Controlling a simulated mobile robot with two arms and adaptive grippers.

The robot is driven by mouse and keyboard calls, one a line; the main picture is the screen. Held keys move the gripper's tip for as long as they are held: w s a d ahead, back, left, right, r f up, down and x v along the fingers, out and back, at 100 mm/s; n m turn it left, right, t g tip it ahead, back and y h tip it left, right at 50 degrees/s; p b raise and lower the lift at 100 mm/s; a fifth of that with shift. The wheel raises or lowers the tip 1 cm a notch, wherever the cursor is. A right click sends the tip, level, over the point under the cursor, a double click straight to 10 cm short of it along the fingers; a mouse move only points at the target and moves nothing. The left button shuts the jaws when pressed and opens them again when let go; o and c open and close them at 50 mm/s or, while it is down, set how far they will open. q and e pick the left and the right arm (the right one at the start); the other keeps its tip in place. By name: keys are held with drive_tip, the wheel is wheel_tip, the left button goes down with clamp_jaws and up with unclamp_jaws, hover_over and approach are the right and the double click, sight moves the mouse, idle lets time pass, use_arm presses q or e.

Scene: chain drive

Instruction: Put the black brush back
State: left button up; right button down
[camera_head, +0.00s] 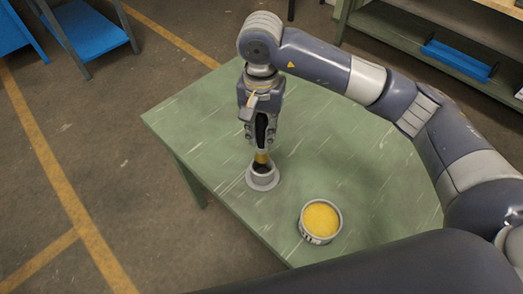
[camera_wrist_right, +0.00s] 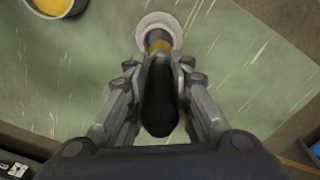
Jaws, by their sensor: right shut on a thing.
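The black brush (camera_head: 262,131) is upright in my right gripper (camera_head: 260,138), with its yellow band (camera_head: 261,157) pointing down. The gripper is shut on the black handle (camera_wrist_right: 160,100). A grey round holder (camera_head: 262,181) with a wide base stands on the green table, directly below the gripper. The brush's lower end is at the holder's mouth; how deep it sits inside is hidden. In the wrist view the holder (camera_wrist_right: 150,22) lies just beyond the yellow band, lined up with the brush. My left gripper is not in view.
The green table (camera_head: 215,125) is mostly bare. A round tin of yellow grease (camera_head: 321,219) stands to the right of the holder, near the table's front edge. A shelf with a blue tray (camera_head: 459,61) stands at the back right, apart from the table.

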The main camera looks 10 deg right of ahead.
sight(263, 148)
drive_tip(key=f, duration=0.2)
drive_tip(key=s+f+p, duration=0.1)
drive_tip(key=f, duration=0.1)
drive_tip(key=shift+d, duration=0.1)
drive_tip(key=shift+w+f, duration=0.15)
drive_tip(key=shift+f, duration=0.1)
wheel_tip(263, 148, down, 4)
drive_tip(key=shift+w+r+p, duration=0.1)
drive_tip(key=shift+r+p, duration=0.05)
drive_tip(key=shift+p, duration=0.4)
drive_tip(key=c, duration=1.4)
unclamp_jaws()
drive_tip(key=shift+c, duration=0.2)
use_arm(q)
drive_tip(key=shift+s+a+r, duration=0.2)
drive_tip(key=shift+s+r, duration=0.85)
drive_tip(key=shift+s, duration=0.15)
